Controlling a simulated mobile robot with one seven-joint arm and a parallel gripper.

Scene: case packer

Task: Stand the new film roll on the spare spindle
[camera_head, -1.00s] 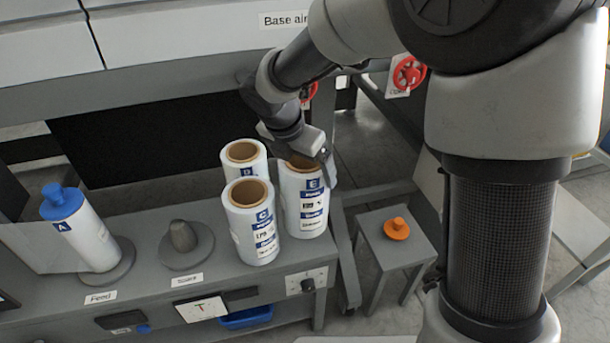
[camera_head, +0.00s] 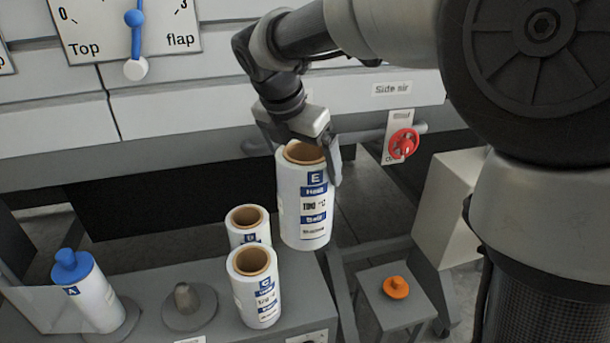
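My gripper (camera_head: 300,143) is shut on the film roll labelled E (camera_head: 303,203), gripping it near its top end. Roll E is white with a brown core and blue label bands, and it hangs roughly upright above the bench, clear of it. The spare spindle (camera_head: 186,300) is a grey tapered post on a round base on the bench, bare, to the left of and below my gripper. Roll C (camera_head: 255,290) and roll D (camera_head: 247,222) stand on the bench between them. Part of D is hidden behind C.
Roll A (camera_head: 95,300) with a blue cap sits tilted on the feed spindle at left. An orange knob-like piece (camera_head: 396,287) lies on a small grey stand at right. A machine front with a red handwheel (camera_head: 403,143) and a dial (camera_head: 132,28) is behind.

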